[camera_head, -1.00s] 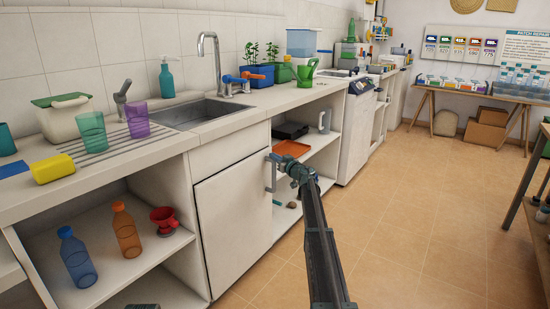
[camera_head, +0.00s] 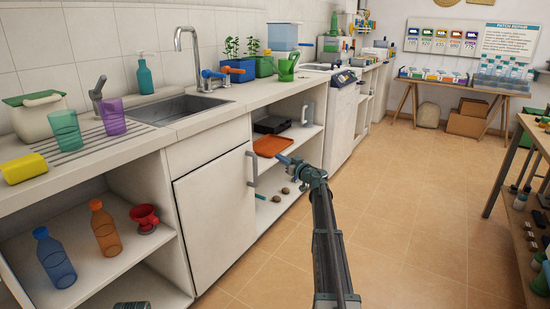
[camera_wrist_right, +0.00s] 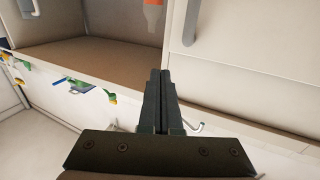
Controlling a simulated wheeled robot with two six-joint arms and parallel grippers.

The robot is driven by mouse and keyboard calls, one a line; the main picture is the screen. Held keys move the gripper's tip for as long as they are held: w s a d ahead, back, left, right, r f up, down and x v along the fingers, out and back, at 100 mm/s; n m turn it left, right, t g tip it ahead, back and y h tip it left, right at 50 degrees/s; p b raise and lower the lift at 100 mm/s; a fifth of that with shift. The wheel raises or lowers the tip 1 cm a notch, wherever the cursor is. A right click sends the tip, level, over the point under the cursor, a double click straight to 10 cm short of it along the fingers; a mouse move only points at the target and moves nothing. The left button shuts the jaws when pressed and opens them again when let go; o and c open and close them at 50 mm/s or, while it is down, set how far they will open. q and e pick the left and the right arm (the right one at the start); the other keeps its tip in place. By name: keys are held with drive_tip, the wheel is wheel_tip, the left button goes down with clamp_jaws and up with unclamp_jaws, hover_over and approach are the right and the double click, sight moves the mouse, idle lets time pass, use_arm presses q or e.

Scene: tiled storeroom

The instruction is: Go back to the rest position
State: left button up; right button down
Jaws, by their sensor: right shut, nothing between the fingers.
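My right gripper (camera_head: 284,160) is shut and empty. In the head view it shows in front of the open shelves, to the right of the cabinet door's handle (camera_head: 252,168) and apart from it. The cabinet door (camera_head: 215,215) under the sink is closed. In the right wrist view my right gripper's fingers (camera_wrist_right: 160,75) are together with nothing between them. A grey handle (camera_wrist_right: 190,22) shows beyond them there. I cannot make out my left gripper in either view.
The counter with the sink (camera_head: 175,108) runs along the left. An orange tray (camera_head: 272,146) lies on the open shelf behind my right gripper. Bottles (camera_head: 106,230) stand on the lower left shelf. A table (camera_head: 530,140) stands at the right; the tiled floor (camera_head: 400,210) between is clear.

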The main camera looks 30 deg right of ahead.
drive_tip(key=shift+s+d, duration=0.1)
drive_tip(key=a+r+m+h+p, duration=0.1)
drive_tip(key=a+r+m+h, duration=0.15)
drive_tip(key=a+h, duration=0.65)
drive_tip(key=s+a+f+m+g+p, duration=0.1)
drive_tip(key=s+a+f+g, duration=0.2)
drive_tip(key=a, duration=0.4)
drive_tip(key=s+a+f+m+g, duration=0.2)
drive_tip(key=s+a+f, duration=0.25)
drive_tip(key=a, duration=0.35)
drive_tip(key=s+a+f+n+g+y, duration=0.3)
drive_tip(key=s+a+f+g, duration=0.45)
drive_tip(key=s+a, duration=0.75)
drive_tip(key=s+a+f+n+g+y+p, duration=0.1)
drive_tip(key=s+a+f+n+g, duration=0.1)
drive_tip(key=s+a, duration=0.35)
drive_tip(key=s+a+f+n+g+y, duration=0.1)
drive_tip(key=s+a+f+n+g, duration=0.15)
drive_tip(key=s, duration=0.65)
drive_tip(key=s+a+f+n+g+y+p, duration=0.1)
drive_tip(key=s+a, duration=0.4)
drive_tip(key=s, duration=0.3)
wheel_tip(320, 180, up, 38)
drive_tip(key=p, duration=3.7)
drive_tip(key=shift+a+p, duration=0.2)
drive_tip(key=shift+p, duration=0.15)
